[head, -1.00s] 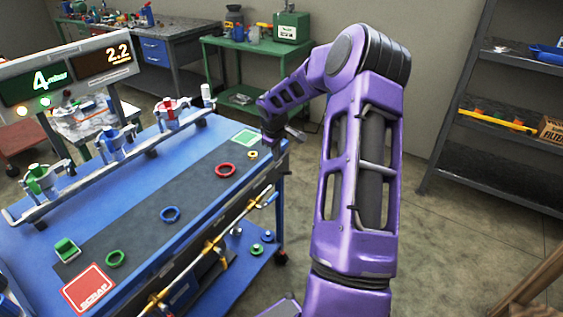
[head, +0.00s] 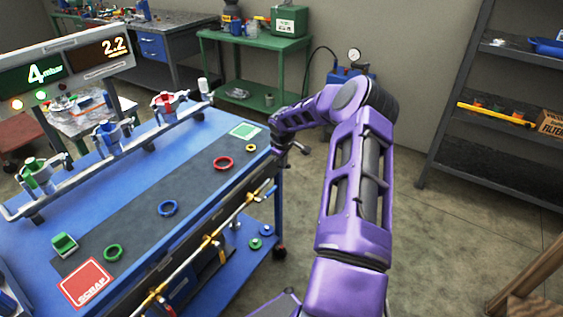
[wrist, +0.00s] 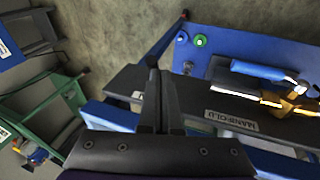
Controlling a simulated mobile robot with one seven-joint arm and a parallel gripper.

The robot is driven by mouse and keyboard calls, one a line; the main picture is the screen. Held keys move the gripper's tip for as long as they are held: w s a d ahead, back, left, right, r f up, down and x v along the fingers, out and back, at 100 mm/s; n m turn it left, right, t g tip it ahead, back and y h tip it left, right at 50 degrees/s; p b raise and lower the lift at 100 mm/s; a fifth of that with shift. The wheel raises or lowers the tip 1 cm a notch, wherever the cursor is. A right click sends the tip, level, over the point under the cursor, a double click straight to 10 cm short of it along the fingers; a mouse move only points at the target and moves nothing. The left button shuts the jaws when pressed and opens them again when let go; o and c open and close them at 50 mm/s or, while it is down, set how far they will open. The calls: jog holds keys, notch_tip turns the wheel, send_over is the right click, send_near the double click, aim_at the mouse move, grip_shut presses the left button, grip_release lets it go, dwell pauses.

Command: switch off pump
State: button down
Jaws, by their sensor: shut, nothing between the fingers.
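My gripper (wrist: 157,76) is shut and empty, pointing down beside the bench's dark front edge in the wrist view. In the head view it is small and partly hidden at the far right corner of the blue bench (head: 98,175). No pump switch can be made out for certain. A blue unit with a round gauge (head: 354,55) and a dark hose stands by the back wall, partly behind my arm; I cannot tell if it is the pump.
In the wrist view, a MANIFOLD label (wrist: 232,119) and a blue valve handle (wrist: 262,70) lie right of my gripper. Rings and clamps sit on the bench.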

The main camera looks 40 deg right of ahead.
jog(key=shift+s, duration=0.1)
dwell(0.3)
jog(key=shift+s+d+f+t+b, duration=0.1)
jog(key=shift+f+t+b, duration=0.05)
jog(key=shift+t+b, duration=0.25)
jog(key=shift+s+f+y, duration=0.1)
jog(key=shift+y, duration=0.2)
jog(key=f+t, duration=0.1)
jog(key=t, duration=0.1)
jog(key=s+f+m+t+y+b, duration=0.1)
jog(key=t, duration=0.1)
jog(key=s+d+f+t+y+b, duration=0.1)
jog(key=t, duration=0.2)
jog(key=shift+f+m, duration=0.3)
jog(key=shift+f, duration=0.1)
jog(key=shift+r, duration=0.1)
jog(key=shift+r, duration=0.7)
